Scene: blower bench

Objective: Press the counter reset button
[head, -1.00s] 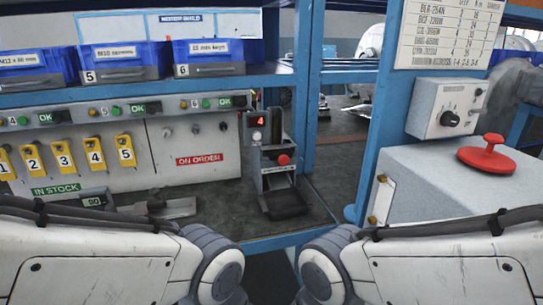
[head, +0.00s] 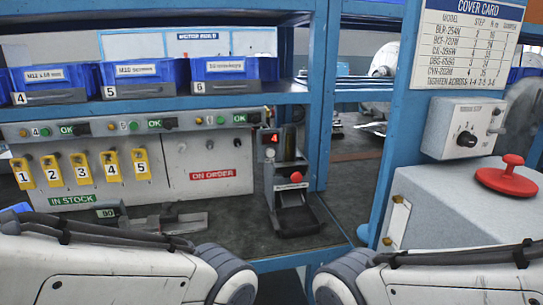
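A small grey counter stand (head: 287,185) stands on the bench right of the card panel. Its display (head: 275,138) shows a red 4. A small pale round button (head: 270,153) sits just below the display, and a red knob (head: 296,177) sits lower on the stand. No label shows which is the reset. Both my arms come in along the bottom edge, well short of the stand. Neither gripper is in view.
Numbered yellow tags (head: 111,166) hang on the panel at left, below blue bins (head: 139,78). A blue post (head: 394,130) stands between the counter stand and the grey box.

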